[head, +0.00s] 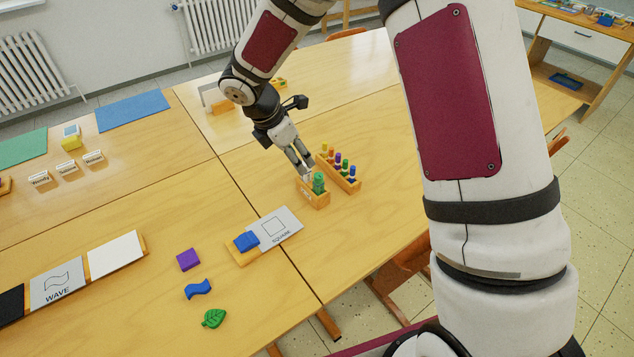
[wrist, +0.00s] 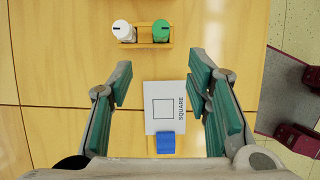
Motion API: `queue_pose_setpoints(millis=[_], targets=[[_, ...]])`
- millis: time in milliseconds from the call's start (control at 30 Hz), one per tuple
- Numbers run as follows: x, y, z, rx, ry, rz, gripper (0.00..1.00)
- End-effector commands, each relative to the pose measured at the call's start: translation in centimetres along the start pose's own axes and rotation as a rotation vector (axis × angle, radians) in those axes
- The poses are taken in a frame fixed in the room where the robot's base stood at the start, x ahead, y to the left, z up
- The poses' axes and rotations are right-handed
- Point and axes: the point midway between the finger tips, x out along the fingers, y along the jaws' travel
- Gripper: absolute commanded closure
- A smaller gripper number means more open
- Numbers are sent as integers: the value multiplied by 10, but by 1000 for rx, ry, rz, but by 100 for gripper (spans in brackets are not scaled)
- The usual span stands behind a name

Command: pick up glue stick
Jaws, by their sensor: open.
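A small wooden holder (head: 316,201) stands on the table with two upright stick-like items in it. One is green (head: 319,182) and the other white; both show from above in the wrist view, the white one (wrist: 123,31) on the left and the green one (wrist: 161,31) on the right. I cannot tell which is the glue stick. My gripper (head: 303,168) is close to the holder in the head view, its fingers partly covering the white item. In the wrist view my gripper (wrist: 160,72) is open and empty, the holder lying beyond the fingertips.
A wooden rack of coloured pegs (head: 340,170) stands just behind the holder. A SQUARE card (head: 275,228) with a blue block (head: 246,241) lies in front. A purple block (head: 188,259), blue wave (head: 198,289) and green leaf (head: 214,318) lie nearer. The table right of the holder is clear.

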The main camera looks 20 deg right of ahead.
Motion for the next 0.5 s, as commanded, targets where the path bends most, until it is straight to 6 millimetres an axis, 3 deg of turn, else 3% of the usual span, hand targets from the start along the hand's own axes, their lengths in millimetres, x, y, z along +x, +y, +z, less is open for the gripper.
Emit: queue_pose_setpoints(millis=[500], targets=[[79,0,0,-6,1,-2,55]])
